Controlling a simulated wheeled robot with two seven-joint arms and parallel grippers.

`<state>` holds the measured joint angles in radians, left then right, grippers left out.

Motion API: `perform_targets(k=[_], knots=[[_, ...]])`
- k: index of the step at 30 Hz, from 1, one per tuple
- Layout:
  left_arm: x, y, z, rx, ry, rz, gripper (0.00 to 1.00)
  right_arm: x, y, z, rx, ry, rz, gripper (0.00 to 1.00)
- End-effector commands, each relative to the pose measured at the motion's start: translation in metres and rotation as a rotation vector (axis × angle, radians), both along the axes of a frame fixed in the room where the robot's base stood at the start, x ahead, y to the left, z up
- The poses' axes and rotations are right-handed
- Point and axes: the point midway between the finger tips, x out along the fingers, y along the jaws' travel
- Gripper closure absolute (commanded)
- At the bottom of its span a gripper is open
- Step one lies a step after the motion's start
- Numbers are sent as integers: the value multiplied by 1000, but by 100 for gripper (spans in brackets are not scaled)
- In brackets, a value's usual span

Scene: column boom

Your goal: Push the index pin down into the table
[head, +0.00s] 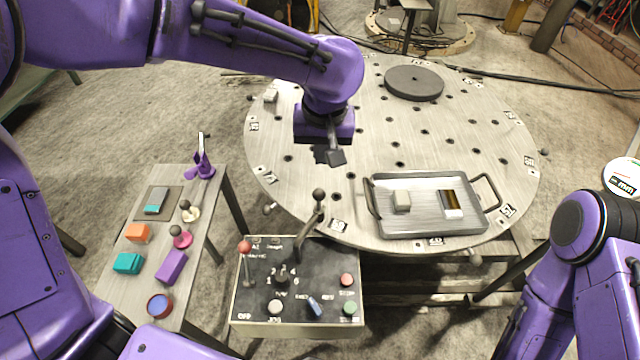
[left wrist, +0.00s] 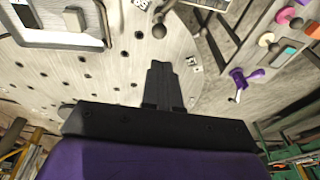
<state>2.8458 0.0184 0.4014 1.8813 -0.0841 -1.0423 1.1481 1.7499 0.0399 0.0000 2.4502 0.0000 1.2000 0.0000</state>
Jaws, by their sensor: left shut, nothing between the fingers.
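A dark ball-topped pin (head: 318,195), which looks like the index pin, stands at the near rim of the round metal table (head: 440,140). It leans slightly in the picture, and its foot is hard to tell from the dark rod below it. I cannot tell how deep it sits. A dark ball knob (left wrist: 158,18) also shows near the table rim in the left wrist view. My left gripper (head: 335,157) is shut and empty above the table, behind the pin and apart from it. It also shows in the left wrist view (left wrist: 164,66). My right gripper is out of view.
A control box (head: 245,310) with levers and buttons stands below the near rim. A metal tray (head: 420,222) with two small items lies on the table's near right. A dark disc (head: 414,83) lies farther back. A side bench (head: 205,215) with coloured pieces is at left.

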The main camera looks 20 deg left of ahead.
Motion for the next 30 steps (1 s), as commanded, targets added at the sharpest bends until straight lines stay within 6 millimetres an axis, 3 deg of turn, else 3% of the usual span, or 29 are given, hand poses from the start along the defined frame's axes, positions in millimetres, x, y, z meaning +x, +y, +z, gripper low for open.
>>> perform_targets(k=[18,23,30], knots=[[21,9,-117,0,3,-5,100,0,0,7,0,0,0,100],[24,10,-130,0,1,-5,100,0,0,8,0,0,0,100],[24,10,-132,0,-1,-5,100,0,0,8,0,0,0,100]])
